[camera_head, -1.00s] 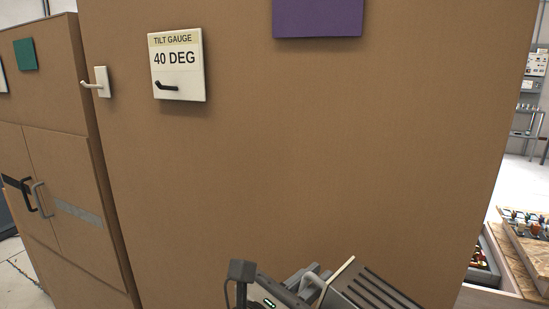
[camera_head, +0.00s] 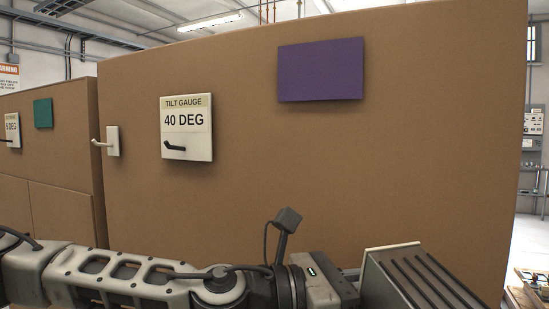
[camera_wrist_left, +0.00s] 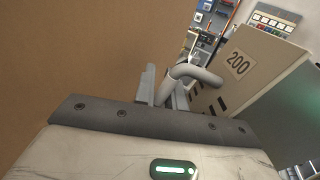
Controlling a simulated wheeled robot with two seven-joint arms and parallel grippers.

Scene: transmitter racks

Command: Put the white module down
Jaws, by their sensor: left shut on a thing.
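The white module (camera_head: 377,256) shows at the bottom right of the head view as a box with a pale front edge and dark grey ribbed top. In the left wrist view, its pale front panel (camera_wrist_left: 262,82) carries the number 200 and appears tilted. My left gripper (camera_head: 350,283) reaches it from the left, with my arm stretched across the bottom of the head view. In the left wrist view, my left gripper (camera_wrist_left: 164,92) is shut on the module's grey curved handle (camera_wrist_left: 192,75). The module's underside is hidden. My right gripper is in neither current view.
A tall brown cabinet (camera_head: 440,160) fills most of the head view behind the module. It bears a purple plate (camera_head: 320,72), a tilt gauge reading 40 DEG (camera_head: 187,140) and a pale hook (camera_head: 111,142). At far right stand shelves (camera_head: 533,165) and a wooden crate (camera_head: 525,295).

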